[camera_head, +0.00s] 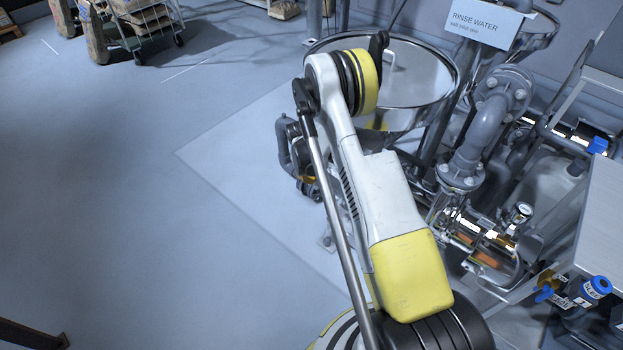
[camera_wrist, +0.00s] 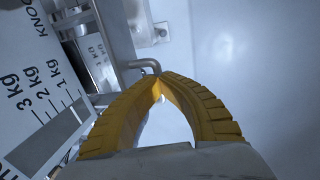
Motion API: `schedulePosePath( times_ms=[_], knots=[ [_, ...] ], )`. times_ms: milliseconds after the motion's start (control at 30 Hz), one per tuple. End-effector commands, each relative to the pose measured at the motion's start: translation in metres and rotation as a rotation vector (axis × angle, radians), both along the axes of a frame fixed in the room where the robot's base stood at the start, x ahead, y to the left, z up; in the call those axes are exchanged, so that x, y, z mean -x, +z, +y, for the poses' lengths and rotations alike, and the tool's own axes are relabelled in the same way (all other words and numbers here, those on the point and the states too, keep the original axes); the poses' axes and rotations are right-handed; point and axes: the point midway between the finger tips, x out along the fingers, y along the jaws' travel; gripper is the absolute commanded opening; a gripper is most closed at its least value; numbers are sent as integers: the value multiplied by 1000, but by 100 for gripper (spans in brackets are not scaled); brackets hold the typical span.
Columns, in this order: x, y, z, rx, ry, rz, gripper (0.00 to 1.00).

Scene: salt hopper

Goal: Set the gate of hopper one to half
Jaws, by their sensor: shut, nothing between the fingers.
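My gripper (camera_wrist: 160,82) shows in the wrist view with its two yellow ridged fingers meeting at the tips, and nothing is between them. A bent grey metal rod (camera_wrist: 141,64) comes out from the left and ends right beside the fingertips; I cannot tell if they touch. It may be the gate handle, but no gate position can be read. A white scale plate (camera_wrist: 28,75) marked 1 kg, 2 kg and 3 kg stands at the left. In the head view a round steel vessel (camera_head: 425,85) stands behind my arm, which hides part of it.
A second kg scale (camera_wrist: 97,55) sits behind a metal frame in the wrist view. In the head view a RINSE WATER sign (camera_head: 487,22), grey flanged pipe (camera_head: 478,140) and table (camera_head: 605,225) crowd the right. A trolley (camera_head: 140,25) stands far left. The left floor is clear.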

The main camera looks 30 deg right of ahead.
Motion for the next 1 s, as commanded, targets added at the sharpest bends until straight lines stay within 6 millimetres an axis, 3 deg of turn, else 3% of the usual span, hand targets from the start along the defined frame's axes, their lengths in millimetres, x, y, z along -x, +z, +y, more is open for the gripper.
schedulePosePath(
  times_ms=[133,333,367,400,433,767,867,1000],
  knots=[
    [-4,-1,-12,1,-2,-1,0],
    [-4,-1,-12,0,-1,0,0],
    [-4,-1,-12,0,-1,0,1],
    [-4,-1,-12,0,-1,0,14],
    [-4,-1,-12,0,-1,0,20],
    [-4,2,-11,1,0,0,20],
    [-4,11,-9,1,0,0,20],
    [-1,39,-4,1,1,0,20]
  ],
)
